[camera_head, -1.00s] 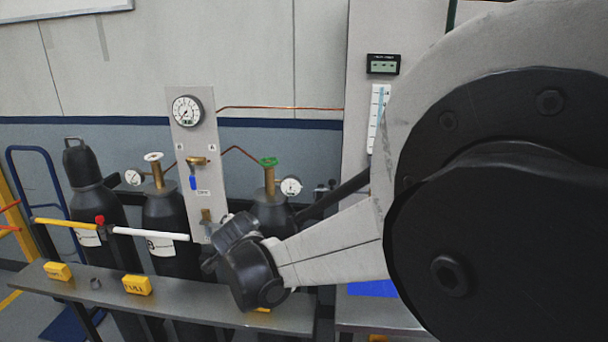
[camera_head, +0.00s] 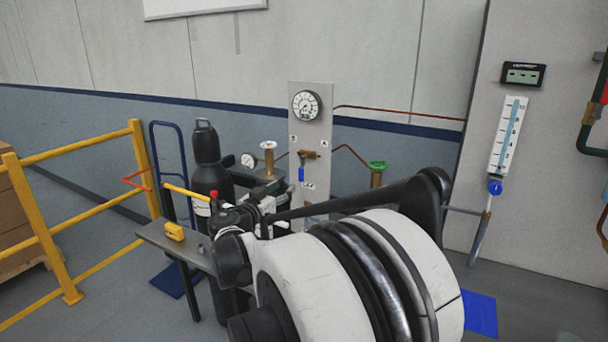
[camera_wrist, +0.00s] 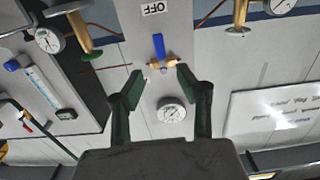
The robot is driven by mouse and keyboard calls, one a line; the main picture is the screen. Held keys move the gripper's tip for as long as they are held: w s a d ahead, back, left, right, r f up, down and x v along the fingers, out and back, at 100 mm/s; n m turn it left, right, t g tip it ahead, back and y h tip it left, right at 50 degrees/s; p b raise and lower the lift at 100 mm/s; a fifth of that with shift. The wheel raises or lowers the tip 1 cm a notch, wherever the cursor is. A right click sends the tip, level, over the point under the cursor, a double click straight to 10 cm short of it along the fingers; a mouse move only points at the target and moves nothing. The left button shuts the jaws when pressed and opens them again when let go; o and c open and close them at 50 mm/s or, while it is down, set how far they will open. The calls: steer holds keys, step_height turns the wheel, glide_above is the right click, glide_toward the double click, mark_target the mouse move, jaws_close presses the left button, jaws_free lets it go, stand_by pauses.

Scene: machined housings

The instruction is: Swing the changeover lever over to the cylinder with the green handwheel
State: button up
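The blue changeover lever (camera_head: 301,174) hangs straight down from a brass valve (camera_head: 309,154) on the grey panel (camera_head: 322,112). In the upside-down wrist view, the lever (camera_wrist: 159,47) points toward the OFF label (camera_wrist: 154,9). The green handwheel (camera_head: 377,165) tops a brass stem right of the panel; it shows at left in the wrist view (camera_wrist: 92,55). The white handwheel (camera_head: 268,145) is left of the panel. My gripper (camera_wrist: 158,76) is open and empty, its fingers to either side of the valve's line, apart from the lever. My arm hides the lower cylinders.
A pressure gauge (camera_head: 306,105) sits above the valve, with copper pipes running sideways. A shelf with a yellow block (camera_head: 174,231) is at the left, beside yellow railings (camera_head: 140,160). A thermometer board (camera_head: 508,135) is at the right.

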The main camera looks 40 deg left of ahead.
mark_target(301, 174)
steer(key=w, duration=0.3)
steer(key=w+a+p, duration=0.1)
steer(key=w, duration=0.3)
steer(key=w+a, duration=0.1)
steer(key=w, duration=0.3)
steer(key=shift+w+a, duration=0.15)
steer(key=shift+w, duration=0.1)
jaws_close()
